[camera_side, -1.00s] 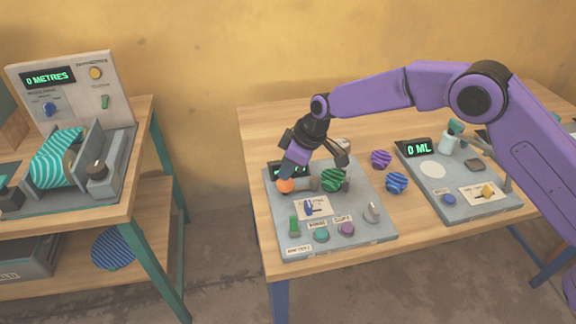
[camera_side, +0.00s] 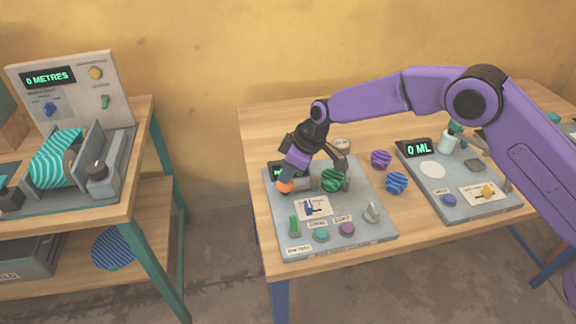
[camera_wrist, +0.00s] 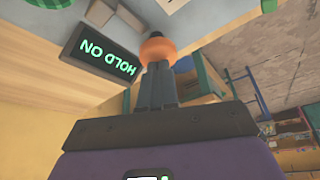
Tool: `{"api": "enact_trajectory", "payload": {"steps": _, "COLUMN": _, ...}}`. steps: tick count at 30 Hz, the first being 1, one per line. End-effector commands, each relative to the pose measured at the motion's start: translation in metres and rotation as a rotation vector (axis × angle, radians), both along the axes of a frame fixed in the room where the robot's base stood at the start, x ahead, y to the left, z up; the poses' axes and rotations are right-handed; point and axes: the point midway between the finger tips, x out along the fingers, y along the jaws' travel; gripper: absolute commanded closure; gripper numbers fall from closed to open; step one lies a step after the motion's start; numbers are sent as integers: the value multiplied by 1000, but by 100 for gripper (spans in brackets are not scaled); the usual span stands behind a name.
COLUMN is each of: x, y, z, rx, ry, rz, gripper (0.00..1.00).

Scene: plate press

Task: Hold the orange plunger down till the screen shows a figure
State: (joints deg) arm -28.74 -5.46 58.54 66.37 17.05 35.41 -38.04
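The orange plunger (camera_side: 285,188) is a round knob at the back left of the grey press panel (camera_side: 268,212). My gripper (camera_side: 287,180) points down onto it. In the wrist view, my gripper's two fingers (camera_wrist: 157,68) are together, with their tips against the orange plunger (camera_wrist: 158,50). The press screen (camera_wrist: 100,53) reads HOLD ON in green, upside down in this view. In the side view, my gripper mostly hides the screen (camera_side: 276,170). A green striped ball (camera_side: 333,180) sits on the press beside the plunger.
Purple (camera_side: 381,159) and blue (camera_side: 396,183) striped balls lie to the right, before another device (camera_side: 450,205) reading 0 ML.

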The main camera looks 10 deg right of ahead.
Motion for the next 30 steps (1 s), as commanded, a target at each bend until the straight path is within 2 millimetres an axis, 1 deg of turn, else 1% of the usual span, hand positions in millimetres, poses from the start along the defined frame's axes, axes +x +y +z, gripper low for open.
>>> {"api": "enact_trajectory", "payload": {"steps": 30, "x": 0, "y": -1, "z": -9, "rx": -2, "ry": 2, "rz": 0, "gripper": 100}}
